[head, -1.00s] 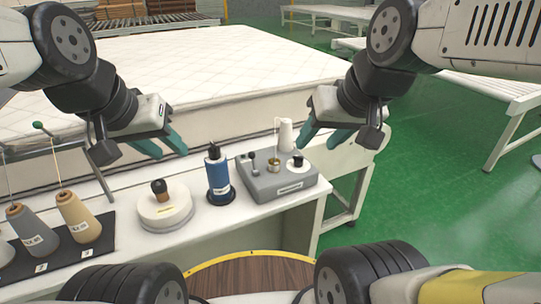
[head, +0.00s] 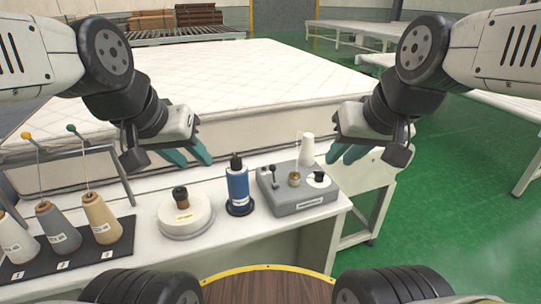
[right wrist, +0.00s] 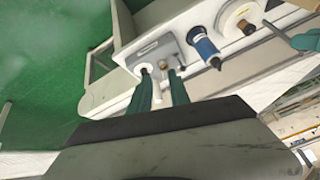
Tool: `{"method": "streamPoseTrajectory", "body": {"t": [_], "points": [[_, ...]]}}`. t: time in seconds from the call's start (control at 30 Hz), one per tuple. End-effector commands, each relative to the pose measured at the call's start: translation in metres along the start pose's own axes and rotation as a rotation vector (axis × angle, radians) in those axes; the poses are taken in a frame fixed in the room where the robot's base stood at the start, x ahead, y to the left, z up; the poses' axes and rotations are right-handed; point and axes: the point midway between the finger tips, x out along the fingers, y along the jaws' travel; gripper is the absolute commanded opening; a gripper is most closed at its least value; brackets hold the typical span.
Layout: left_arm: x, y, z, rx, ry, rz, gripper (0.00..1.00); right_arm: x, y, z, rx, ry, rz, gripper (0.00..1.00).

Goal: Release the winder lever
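The grey winder (head: 305,198) sits at the right end of the white worktable and also shows in the right wrist view (right wrist: 148,48). Its short lever with a black knob (head: 273,171) stands up on the left of the box; nothing touches it. A brass cup (head: 294,180) and a black knob on a white dial (head: 319,177) are also on top. My right gripper (head: 346,152) is open and empty, above and behind the winder's right side; its teal fingers are apart in the wrist view. My left gripper (head: 190,154) is open and empty above the table, left of the winder.
Several thread cones (head: 100,218) stand on a rack at left. A white cone (head: 307,149) stands behind the winder. A mattress (head: 240,85) fills the back.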

Motion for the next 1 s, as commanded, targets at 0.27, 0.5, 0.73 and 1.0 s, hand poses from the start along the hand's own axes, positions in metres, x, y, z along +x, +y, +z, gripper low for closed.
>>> {"method": "streamPoseTrajectory", "body": {"t": [0.27, 0.5, 0.73, 1.0], "points": [[0.0, 0.0, 0.0, 0.0, 0.0, 0.0, 0.36, 0.015, -0.009, -0.05, -0.08, -0.099, 0.013, 0.0], [0.0, 0.0, 0.0, 0.0, 0.0, 0.0, 0.36, 0.051, -0.027, -0.108, -0.179, -0.217, 0.019, 0.0], [0.0, 0.0, 0.0, 0.0, 0.0, 0.0, 0.36, 0.104, -0.051, -0.153, -0.27, -0.325, 0.014, 0.0], [0.0, 0.0, 0.0, 0.0, 0.0, 0.0, 0.36, 0.181, -0.082, -0.186, -0.363, -0.447, -0.001, 0.0]]}}
